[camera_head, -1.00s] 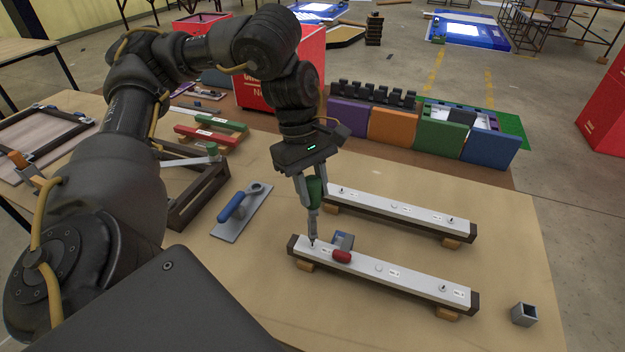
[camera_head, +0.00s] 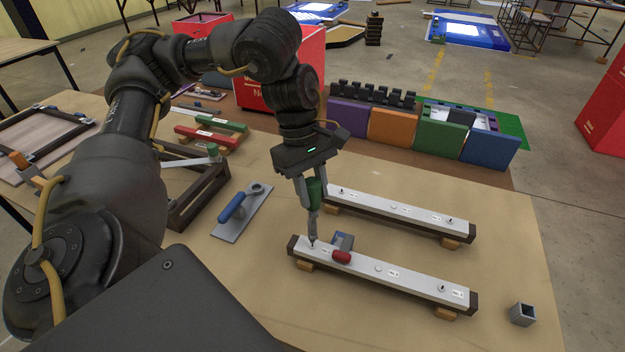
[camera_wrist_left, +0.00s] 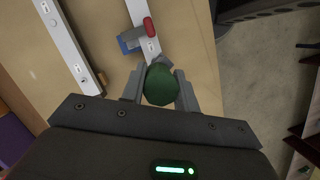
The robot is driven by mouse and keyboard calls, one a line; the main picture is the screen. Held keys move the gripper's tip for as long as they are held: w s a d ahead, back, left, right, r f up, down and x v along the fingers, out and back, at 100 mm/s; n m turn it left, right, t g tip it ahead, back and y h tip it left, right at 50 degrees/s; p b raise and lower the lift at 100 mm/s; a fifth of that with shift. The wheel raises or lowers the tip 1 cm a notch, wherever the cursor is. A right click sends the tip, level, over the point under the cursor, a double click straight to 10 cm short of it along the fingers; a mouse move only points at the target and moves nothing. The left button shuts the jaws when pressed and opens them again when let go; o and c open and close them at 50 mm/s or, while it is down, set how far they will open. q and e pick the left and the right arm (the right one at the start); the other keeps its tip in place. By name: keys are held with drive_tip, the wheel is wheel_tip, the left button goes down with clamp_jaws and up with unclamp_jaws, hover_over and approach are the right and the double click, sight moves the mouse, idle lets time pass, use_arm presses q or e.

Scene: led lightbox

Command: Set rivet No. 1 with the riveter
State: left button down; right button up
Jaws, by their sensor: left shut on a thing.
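My left gripper (camera_head: 311,192) is shut on the riveter (camera_head: 315,195), a tool with a green body and a grey nose. It points down, and its tip meets the left end of the near white strip (camera_head: 420,284), where a rivet sits; the exact contact is too small to tell. In the left wrist view the riveter's green end (camera_wrist_left: 161,85) sits between the two fingers. A clamp with a red handle (camera_head: 341,256) and blue-grey body grips the near strip just right of the tip. A rivet (camera_head: 442,288) stands at the strip's right end. My right gripper is not in view.
A second white strip (camera_head: 400,209) on a dark bar lies behind. A blue-handled trowel (camera_head: 240,210) lies to the left, beside a dark frame. A small grey square tube (camera_head: 523,314) stands at front right.

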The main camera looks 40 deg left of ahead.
sight(312, 203)
use_arm(q)
drive_tip(key=shift+p, duration=0.5)
idle(0.8)
drive_tip(key=shift+f, duration=0.1)
drive_tip(key=shift+f+b, duration=0.6)
drive_tip(key=shift+f, duration=0.45)
drive_tip(key=shift+s+f+b, duration=0.1)
drive_tip(key=shift+f+b, duration=0.6)
drive_tip(key=shift+f, duration=0.05)
wheel_tip(312, 203, up, 10)
drive_tip(key=p, duration=1)
drive_tip(key=shift+r, duration=0.1)
